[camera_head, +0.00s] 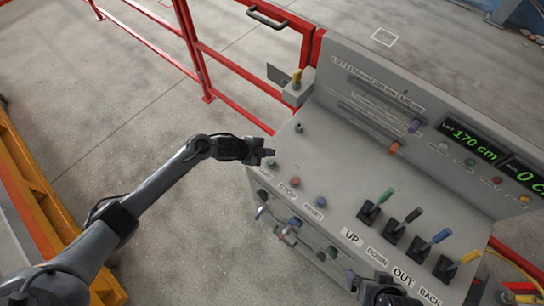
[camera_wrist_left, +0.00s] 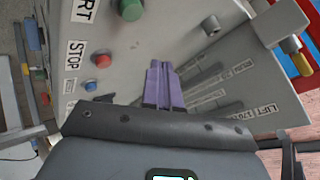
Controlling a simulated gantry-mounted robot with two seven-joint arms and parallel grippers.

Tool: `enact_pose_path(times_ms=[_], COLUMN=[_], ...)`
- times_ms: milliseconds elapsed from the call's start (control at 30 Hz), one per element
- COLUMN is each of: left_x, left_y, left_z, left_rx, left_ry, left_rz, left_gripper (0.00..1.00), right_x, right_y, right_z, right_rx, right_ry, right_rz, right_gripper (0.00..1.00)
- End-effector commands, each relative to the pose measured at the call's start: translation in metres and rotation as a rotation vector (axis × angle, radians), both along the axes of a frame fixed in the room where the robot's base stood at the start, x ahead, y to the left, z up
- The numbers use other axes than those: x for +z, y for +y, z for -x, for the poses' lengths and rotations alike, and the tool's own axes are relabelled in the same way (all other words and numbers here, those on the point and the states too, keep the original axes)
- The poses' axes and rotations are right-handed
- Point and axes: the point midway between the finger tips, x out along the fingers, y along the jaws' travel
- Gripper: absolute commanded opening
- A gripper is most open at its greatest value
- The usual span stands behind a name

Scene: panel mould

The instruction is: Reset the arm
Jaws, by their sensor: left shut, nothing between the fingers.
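The grey control console (camera_head: 330,150) fills the middle and right of the head view. My left gripper (camera_head: 268,152) is shut and empty, held above the console's left end, close to the green button (camera_head: 271,163). In the left wrist view its purple fingers (camera_wrist_left: 163,85) are together over the grey panel, with the green button (camera_wrist_left: 130,10), red STOP button (camera_wrist_left: 103,60) and blue button (camera_wrist_left: 90,85) beside them. My right gripper (camera_head: 351,278) shows only small and dark at the bottom edge, in front of the console; its finger gap is unclear.
Green, black, blue and yellow levers (camera_head: 379,206) stand on the console's right part. Displays (camera_head: 474,142) glow on the raised back panel. A yellow-handled switch (camera_head: 297,79) sits at the far left corner. Red railings (camera_head: 200,60) run behind; open concrete floor lies left.

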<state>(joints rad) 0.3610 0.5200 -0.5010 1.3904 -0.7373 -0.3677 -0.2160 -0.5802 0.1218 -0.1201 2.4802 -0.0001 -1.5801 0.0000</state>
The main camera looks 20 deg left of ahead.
Motion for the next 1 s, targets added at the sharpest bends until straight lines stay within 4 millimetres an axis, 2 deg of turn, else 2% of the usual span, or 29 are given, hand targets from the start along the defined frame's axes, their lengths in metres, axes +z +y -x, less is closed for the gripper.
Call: enact_pose_path(times_ms=[200,333,467,567,600,700,767,867,1000], left_x=[-0.004,-0.025,-0.060,-0.069,-0.066,-0.047,-0.030,0.007,0.062], left_y=[0.000,-0.004,-0.023,-0.060,-0.074,-0.097,-0.100,-0.084,-0.032], left_z=[0.005,0.028,0.079,0.133,0.151,0.186,0.202,0.223,0.245], left_rx=[0.000,-0.003,-0.004,0.000,0.018,0.116,0.211,0.429,0.766], left_ry=[0.010,0.056,0.147,0.202,0.212,0.231,0.247,0.289,0.368], left_rz=[0.000,0.006,0.044,0.126,0.159,0.209,0.221,0.222,0.206], left_gripper=[0.00,0.00,0.00,0.00,0.00,0.00,0.00,0.00,0.00], right_x=[0.001,0.004,0.010,0.019,0.022,0.030,0.035,0.042,0.048], right_y=[-0.001,-0.001,-0.001,0.000,0.000,0.001,0.001,0.001,0.001], right_z=[0.000,0.000,0.000,0.000,0.000,0.000,0.000,0.000,0.000], right_rx=[0.003,0.002,0.001,0.000,-0.001,-0.002,-0.003,-0.004,-0.004], right_ry=[0.000,0.000,0.001,0.000,0.000,0.001,0.001,0.001,0.000], right_rz=[0.004,0.004,0.003,0.000,-0.001,-0.004,-0.004,-0.005,-0.005], right_gripper=[0.94,0.94,0.94,0.94,0.94,0.94,0.94,0.94,0.94])
